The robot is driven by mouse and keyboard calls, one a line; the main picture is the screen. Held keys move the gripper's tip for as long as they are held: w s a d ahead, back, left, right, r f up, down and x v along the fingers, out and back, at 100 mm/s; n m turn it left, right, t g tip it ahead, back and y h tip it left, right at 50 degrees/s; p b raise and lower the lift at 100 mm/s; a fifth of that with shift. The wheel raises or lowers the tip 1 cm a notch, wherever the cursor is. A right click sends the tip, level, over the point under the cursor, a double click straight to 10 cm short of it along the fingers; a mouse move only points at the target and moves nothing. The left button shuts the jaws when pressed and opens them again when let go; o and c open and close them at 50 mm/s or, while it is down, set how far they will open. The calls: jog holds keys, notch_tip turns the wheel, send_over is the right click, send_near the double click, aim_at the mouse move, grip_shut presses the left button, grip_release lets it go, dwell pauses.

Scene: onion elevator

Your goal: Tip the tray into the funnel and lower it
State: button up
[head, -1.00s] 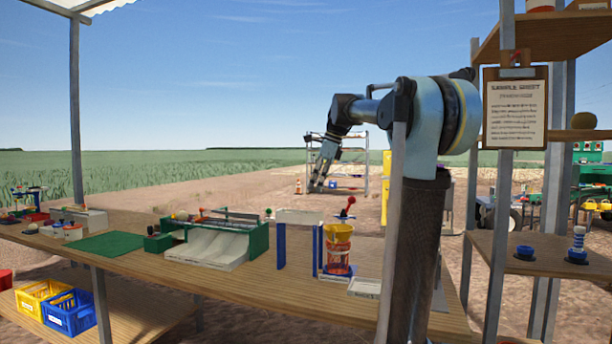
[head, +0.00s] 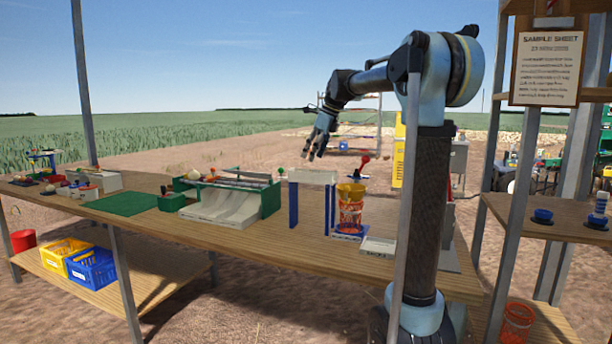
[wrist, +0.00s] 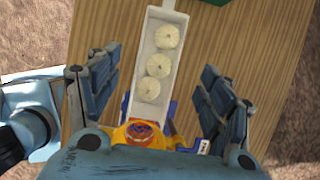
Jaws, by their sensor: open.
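The white tray (wrist: 143,109) lies between my open fingers in the wrist view, with three pale onions (wrist: 158,66) in a row inside it. In the head view the tray (head: 312,177) is raised on blue posts (head: 293,205) above the bench. My gripper (head: 316,153) is open above the tray in the head view; its fingers (wrist: 158,75) flank the tray with nothing held. The yellow funnel (head: 351,188) stands right of the tray on an orange mesh container (head: 350,213). The orange-yellow funnel also shows near the tray's lower end in the wrist view (wrist: 138,133).
A red-knobbed lever (head: 365,160) rises behind the funnel. A green-framed unit with white chutes (head: 225,208) stands left of the tray. A labelled pale box (head: 378,247) sits right of the funnel. A green mat (head: 130,204) lies farther left, with bare wood in front.

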aim_at(305, 175)
jog(key=x, duration=0.8)
jog(key=shift+a+f, duration=0.1)
jog(key=shift+f, duration=0.15)
jog(key=shift+c, duration=0.3)
jog(key=c, duration=1.1)
